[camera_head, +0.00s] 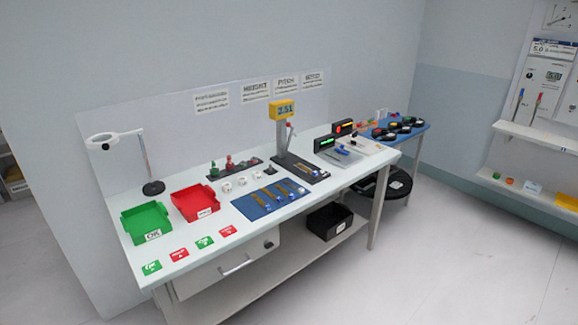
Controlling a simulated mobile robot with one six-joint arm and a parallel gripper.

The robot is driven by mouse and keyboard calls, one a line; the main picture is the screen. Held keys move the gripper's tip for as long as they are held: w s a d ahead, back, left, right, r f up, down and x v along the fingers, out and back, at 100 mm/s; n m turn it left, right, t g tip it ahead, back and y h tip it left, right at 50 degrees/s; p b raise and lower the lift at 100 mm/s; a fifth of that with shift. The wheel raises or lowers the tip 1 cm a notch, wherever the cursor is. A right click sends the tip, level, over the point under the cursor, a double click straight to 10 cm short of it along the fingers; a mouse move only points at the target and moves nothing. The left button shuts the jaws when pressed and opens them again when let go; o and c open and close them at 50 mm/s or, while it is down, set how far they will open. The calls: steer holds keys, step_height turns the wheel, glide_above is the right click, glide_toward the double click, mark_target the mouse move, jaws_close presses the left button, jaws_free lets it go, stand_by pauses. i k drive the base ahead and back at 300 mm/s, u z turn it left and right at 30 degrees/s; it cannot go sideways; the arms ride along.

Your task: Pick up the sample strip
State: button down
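A blue mat (247,210) lies near the middle of the long white workbench. Several thin brown-gold strips (268,195) lie on it, with small pale or blue pieces at their ends. These look like sample strips, but they are too small to tell apart or to read any marking. My gripper is not in view, and nothing is seen touching the strips.
A green bin (135,219) marked OK and a red bin (179,199) stand left of the mat. Green and red cards (179,254) lie at the front edge. A magnifier lamp (153,187) stands behind. A blue table (420,127) adjoins at right. Floor in front is clear.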

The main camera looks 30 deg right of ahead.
mark_target(315, 173)
steer(key=u, duration=0.45)
steer(key=k, duration=1.15)
steer(key=z, duration=1.15)
steer(key=i, duration=1)
steer(key=u, duration=0.1)
